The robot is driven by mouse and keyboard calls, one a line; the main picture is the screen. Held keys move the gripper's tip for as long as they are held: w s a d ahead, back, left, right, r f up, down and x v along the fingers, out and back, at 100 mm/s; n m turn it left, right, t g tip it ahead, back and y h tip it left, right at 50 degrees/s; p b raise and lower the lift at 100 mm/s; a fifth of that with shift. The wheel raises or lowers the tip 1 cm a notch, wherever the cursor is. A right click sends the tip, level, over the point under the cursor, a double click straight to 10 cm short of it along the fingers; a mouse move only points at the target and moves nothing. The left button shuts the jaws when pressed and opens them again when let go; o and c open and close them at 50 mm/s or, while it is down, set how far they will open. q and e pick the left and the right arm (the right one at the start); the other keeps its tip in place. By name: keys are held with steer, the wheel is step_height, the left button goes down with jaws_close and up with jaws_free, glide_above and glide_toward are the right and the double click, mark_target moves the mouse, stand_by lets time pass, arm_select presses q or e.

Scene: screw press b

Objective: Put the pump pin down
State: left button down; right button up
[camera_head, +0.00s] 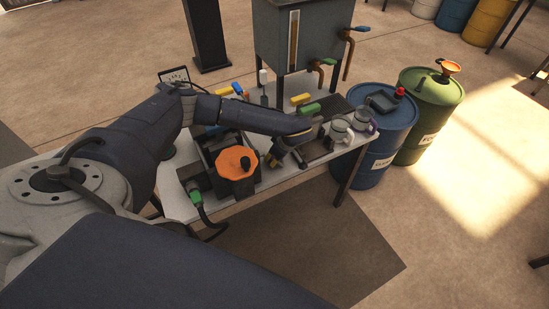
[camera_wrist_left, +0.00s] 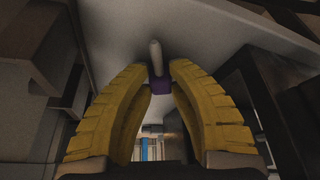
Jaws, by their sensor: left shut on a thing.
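My left gripper (camera_head: 273,158) is low over the front part of the white table (camera_head: 275,180), to the right of the orange-topped unit (camera_head: 237,163). In the left wrist view, its ridged yellow fingers (camera_wrist_left: 161,76) are shut on the pump pin. The pin shows a purple block (camera_wrist_left: 160,86) between the fingertips and a pale rod (camera_wrist_left: 155,55) that reaches beyond them. A pale surface lies behind the rod; I cannot tell whether they touch. In the head view I cannot make out the pin. My right gripper is not in view.
Two grey pots (camera_head: 340,132) stand at the table's right end. Green (camera_head: 309,109) and yellow (camera_head: 300,99) blocks lie behind my wrist. A grey tank (camera_head: 310,35) with taps stands behind the table. A blue drum (camera_head: 371,165) and a green drum (camera_head: 433,105) stand right.

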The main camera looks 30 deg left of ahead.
arm_select(q)
steer(key=shift+f, duration=0.15)
steer(key=c, duration=1.3)
jaws_free()
steer(key=shift+o, duration=0.2)
steer(key=v, duration=1.2)
